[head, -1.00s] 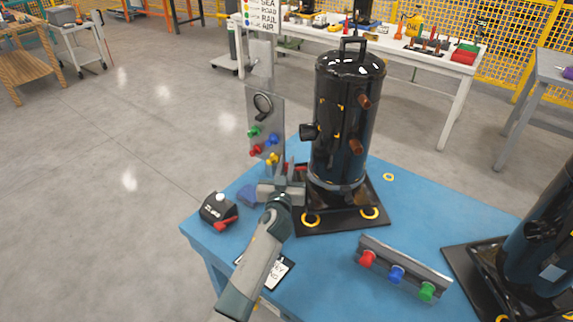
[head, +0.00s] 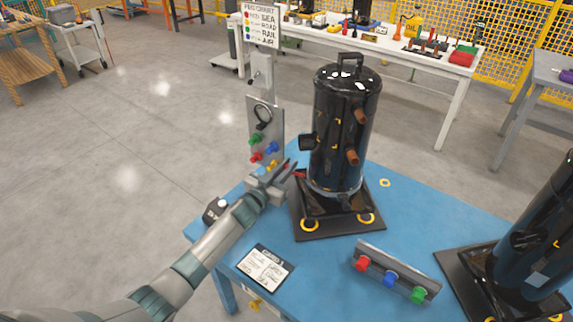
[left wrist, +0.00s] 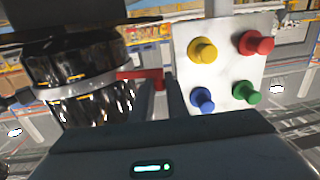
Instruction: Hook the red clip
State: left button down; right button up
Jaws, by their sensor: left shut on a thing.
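My left gripper (head: 291,170) is shut on the red clip (head: 300,174), between the upright panel and the black compressor (head: 340,125). In the left wrist view the red clip (left wrist: 150,76) shows at the fingertips, reaching toward the compressor's grey band (left wrist: 75,78). Whether it touches the band is not clear. The grey panel (head: 278,118) carries green (head: 255,139), blue (head: 272,147), red (head: 257,157) and yellow (head: 272,165) pegs, with a dark ring (head: 262,115) above. In the left wrist view the panel (left wrist: 225,75) is right of the fingers. My right gripper is out of view.
A grey rail with red, blue and green knobs (head: 390,279) lies on the blue table (head: 325,275). A printed card (head: 265,267) lies front left, a dark box (head: 215,209) at the left edge. A second compressor (head: 540,235) stands at right. A colour sign (head: 261,24) rises behind.

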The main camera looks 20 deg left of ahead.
pick_arm(q)
jog(key=shift+w+a+m+g+h, duration=0.15)
jog(key=shift+w+m+g+h, duration=0.2)
jog(key=shift+m+h, duration=0.45)
jog(key=shift+w+d+m+g+h, duration=0.15)
jog(key=shift+m+g+h, duration=0.1)
jog(key=shift+h, duration=0.3)
jog(key=shift+w+d+m+g+h, duration=0.15)
jog(key=shift+m+g+h, duration=0.1)
jog(key=shift+h, duration=0.3)
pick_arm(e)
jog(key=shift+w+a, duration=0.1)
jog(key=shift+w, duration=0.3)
pick_arm(q)
jog(key=shift+a, duration=0.1)
jog(key=c, duration=1.7)
grip_release()
jog(key=shift+c, duration=0.2)
jog(key=shift+r, duration=0.1)
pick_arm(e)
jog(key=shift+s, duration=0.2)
pick_arm(q)
jog(key=shift+a, duration=0.1)
